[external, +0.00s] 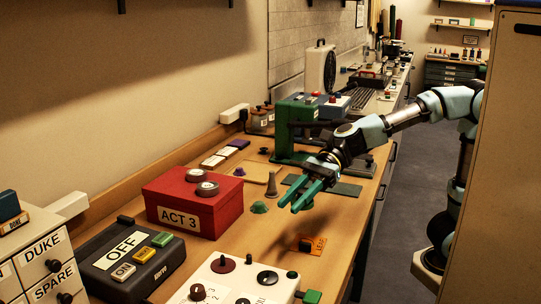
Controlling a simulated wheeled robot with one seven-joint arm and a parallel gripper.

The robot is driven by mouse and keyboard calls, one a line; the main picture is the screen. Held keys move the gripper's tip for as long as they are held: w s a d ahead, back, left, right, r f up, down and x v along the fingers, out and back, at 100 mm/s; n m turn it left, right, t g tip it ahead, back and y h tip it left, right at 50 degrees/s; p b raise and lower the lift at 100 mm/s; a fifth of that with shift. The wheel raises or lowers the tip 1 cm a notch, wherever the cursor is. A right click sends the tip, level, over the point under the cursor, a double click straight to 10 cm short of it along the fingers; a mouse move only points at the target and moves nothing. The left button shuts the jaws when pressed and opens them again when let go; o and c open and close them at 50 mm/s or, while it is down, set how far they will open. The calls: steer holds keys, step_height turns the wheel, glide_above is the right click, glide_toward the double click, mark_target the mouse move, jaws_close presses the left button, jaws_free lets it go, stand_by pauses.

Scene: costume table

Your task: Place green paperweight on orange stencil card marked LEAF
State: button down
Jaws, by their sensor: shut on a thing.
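My gripper (291,206) has green fingers and hangs above the middle of the table, tilted down to the left. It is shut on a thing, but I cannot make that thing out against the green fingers. The orange card marked LEAF (319,246) lies nearer the camera, below and right of my gripper. A small dark and orange-brown thing (305,244) is at its left end.
A red box marked ACT 3 (180,203) stands left of my gripper. A black panel marked OFF (125,260) and a white panel with dark knobs (245,282) are at the front. A green press-like stand (290,130) is behind. Bare wood surrounds the card.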

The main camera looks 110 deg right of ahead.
mark_target(303, 245)
steer(key=s+d+f+n+g+y+p, duration=0.2)
steer(key=s+d+n+g+y+p, duration=0.4)
steer(key=p, duration=2.4)
steer(key=shift+w+a+f+n+g+y+p, duration=0.1)
steer(key=shift+w+a+f+n+g+p, duration=0.3)
steer(key=shift+f, duration=1.25)
steer(key=shift+w+a+f+n+y+p, duration=0.15)
steer(key=shift+f+n+p, duration=0.4)
steer(key=shift+f, duration=1.05)
steer(key=shift+w+a+f+n+g+y+p, duration=0.1)
steer(key=shift+w+a+f+n+g+p, duration=0.15)
steer(key=shift+f+p, duration=0.95)
steer(key=shift+f+b, duration=0.45)
steer(key=shift+b, duration=0.05)
